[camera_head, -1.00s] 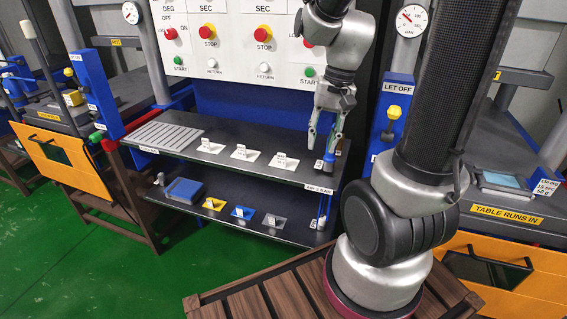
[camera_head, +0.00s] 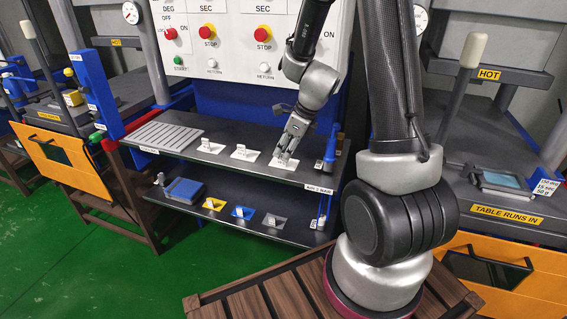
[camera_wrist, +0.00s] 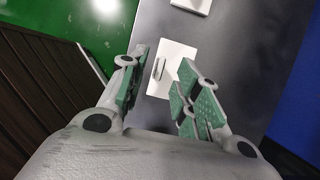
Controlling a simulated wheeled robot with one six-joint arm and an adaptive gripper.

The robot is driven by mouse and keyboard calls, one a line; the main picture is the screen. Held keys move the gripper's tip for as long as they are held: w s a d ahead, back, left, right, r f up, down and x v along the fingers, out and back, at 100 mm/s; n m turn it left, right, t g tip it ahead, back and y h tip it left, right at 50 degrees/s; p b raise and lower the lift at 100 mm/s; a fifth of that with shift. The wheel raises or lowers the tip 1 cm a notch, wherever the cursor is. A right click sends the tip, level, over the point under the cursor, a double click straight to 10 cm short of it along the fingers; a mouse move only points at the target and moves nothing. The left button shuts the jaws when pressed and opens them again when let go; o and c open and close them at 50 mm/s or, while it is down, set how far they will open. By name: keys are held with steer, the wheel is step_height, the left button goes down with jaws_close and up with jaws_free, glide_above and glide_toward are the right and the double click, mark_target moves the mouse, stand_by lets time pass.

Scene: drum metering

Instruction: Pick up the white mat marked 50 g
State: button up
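Three white mats with small upright tabs lie in a row on the upper dark shelf: a left one (camera_head: 210,147), a middle one (camera_head: 243,154) and a right one (camera_head: 291,164). Their markings are too small to read, so I cannot tell which says 50 g. My gripper (camera_head: 284,156) points down at the right mat and partly hides it. In the wrist view my gripper (camera_wrist: 170,80) is open, its green-padded fingers on either side of the white mat (camera_wrist: 178,52) and its thin tab. I cannot tell whether the fingers touch it.
Another white mat (camera_wrist: 193,4) shows at the wrist view's top edge. A grey slatted plate (camera_head: 163,136) lies at the upper shelf's left. The lower shelf holds a blue block (camera_head: 184,190) and yellow (camera_head: 213,204), blue (camera_head: 243,212) and grey (camera_head: 273,221) mats.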

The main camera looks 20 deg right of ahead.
mark_target(283, 154)
steer(key=x, duration=0.4)
steer(key=shift+s, duration=0.1)
steer(key=shift+r, duration=0.1)
steer(key=shift+c, duration=0.2)
jaws_close()
